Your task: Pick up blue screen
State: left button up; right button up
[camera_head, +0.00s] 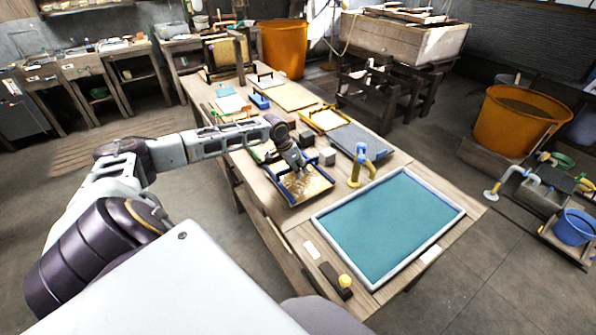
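A blue-framed screen (318,199) with a golden-brown mesh lies on the wooden table, near the middle of the view. My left gripper (299,171) points down over its far part and hides a bit of it. The fingers are small and dark, so whether they are open or touch the frame cannot be told. A large teal panel in a white frame (445,238) lies flat on the near right part of the table. My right gripper is not in view.
A grey block (327,156) and a blue-and-yellow fixture (358,168) stand close to the blue-framed screen. Trays and frames (291,96) cover the far table.

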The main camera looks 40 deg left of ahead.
pick_arm(q)
jog(key=shift+w+f, duration=0.1)
jog(key=shift+f, duration=0.05)
jog(key=shift+c, duration=0.3)
grip_shut()
